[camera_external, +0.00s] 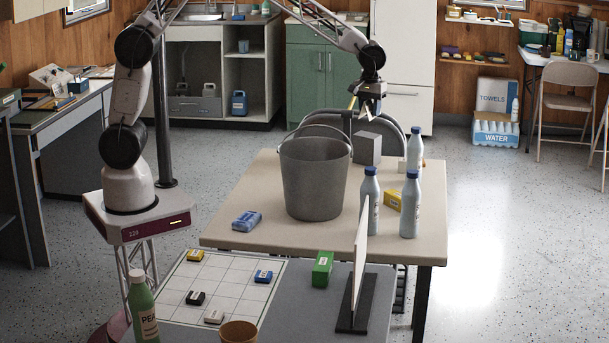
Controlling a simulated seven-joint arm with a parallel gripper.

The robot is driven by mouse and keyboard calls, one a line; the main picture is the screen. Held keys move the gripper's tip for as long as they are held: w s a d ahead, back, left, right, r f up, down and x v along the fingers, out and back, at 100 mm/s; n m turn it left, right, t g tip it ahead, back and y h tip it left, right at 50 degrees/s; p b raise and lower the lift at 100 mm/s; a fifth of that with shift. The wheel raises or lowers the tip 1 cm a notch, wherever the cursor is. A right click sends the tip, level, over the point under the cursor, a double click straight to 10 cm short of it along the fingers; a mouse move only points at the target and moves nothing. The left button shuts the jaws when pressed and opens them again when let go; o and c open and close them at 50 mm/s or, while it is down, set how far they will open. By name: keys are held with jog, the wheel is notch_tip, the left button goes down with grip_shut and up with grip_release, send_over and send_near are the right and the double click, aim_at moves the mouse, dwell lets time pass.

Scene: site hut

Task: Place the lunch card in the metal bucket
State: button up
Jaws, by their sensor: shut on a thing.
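The metal bucket (314,182) stands upright on the beige table, its handle raised above the rim. My gripper (357,104) is above and to the right of the bucket in the picture, pointing down, clear of the rim. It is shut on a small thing. A thin yellowish piece (352,102) shows at its fingers and appears to be the lunch card, though it is too small to make out clearly. No other lunch card can be made out. The inside of the bucket is mostly hidden by its front wall.
On the beige table (265,190) are a grey block (367,148), several white bottles with blue caps (410,205), a yellow box (393,200) and a blue packet (247,221). A white upright panel (360,260) stands in front. A chair back is behind the bucket.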

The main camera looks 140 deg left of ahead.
jog(key=w+d+m, duration=0.3)
jog(key=d+m, duration=0.2)
jog(key=d, duration=0.7)
jog(key=w+d+m, duration=0.4)
jog(key=d+m, duration=0.1)
jog(key=d, duration=0.6)
jog(key=shift+s+f, duration=0.2)
jog(key=shift+f, duration=2.45)
jog(key=shift+f, duration=0.1)
notch_tip(320, 180, down, 14)
jog(key=shift+r, duration=0.1)
jog(key=shift+f, duration=2)
jog(key=shift+f, duration=0.5)
